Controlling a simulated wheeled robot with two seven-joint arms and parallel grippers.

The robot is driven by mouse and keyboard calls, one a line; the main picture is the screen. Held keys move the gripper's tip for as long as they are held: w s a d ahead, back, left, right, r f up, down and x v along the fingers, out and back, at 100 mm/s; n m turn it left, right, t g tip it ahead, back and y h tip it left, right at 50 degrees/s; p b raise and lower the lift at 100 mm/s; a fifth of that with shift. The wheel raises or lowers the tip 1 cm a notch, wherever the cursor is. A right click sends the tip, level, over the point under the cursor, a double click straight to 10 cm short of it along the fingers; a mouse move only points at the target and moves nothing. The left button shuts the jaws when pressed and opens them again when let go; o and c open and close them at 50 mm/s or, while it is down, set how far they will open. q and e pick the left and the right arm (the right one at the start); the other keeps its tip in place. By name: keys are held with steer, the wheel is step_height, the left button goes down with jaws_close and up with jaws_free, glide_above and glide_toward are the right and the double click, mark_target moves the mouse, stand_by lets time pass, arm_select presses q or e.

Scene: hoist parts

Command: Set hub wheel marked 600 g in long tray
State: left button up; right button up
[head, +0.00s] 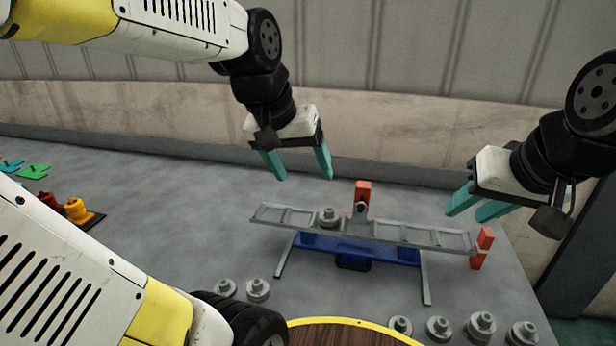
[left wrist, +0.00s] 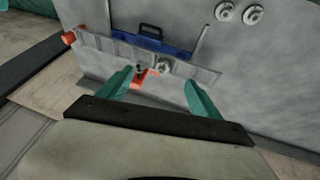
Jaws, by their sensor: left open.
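A grey beam with long, divided trays (head: 420,235) rests on a blue stand with a red post; it slopes down to the right in the head view. One grey hub wheel (head: 329,217) sits on it, left of the post. Two hub wheels (head: 258,290) stand at the front left, and several more (head: 481,326) at the front right. No weight markings are legible. My left gripper (head: 297,172) is open and empty above and behind the beam's left half; the beam shows between its fingers in the left wrist view (left wrist: 160,92). My right gripper (head: 467,212) looks open and empty, near the beam's right end.
A red block (head: 482,248) stands at the beam's right end. Red and yellow parts (head: 78,210) sit on a dark mat at the left, with green and blue pieces (head: 33,172) beyond. A round wooden top (head: 340,334) is at the front. The table between is clear.

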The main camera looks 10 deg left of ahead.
arm_select(q)
steer(key=shift+m+t, duration=0.3)
steer(key=shift+t, duration=0.4)
steer(key=s, duration=0.5)
steer(key=shift+s+f, duration=0.1)
steer(key=shift+f, duration=0.05)
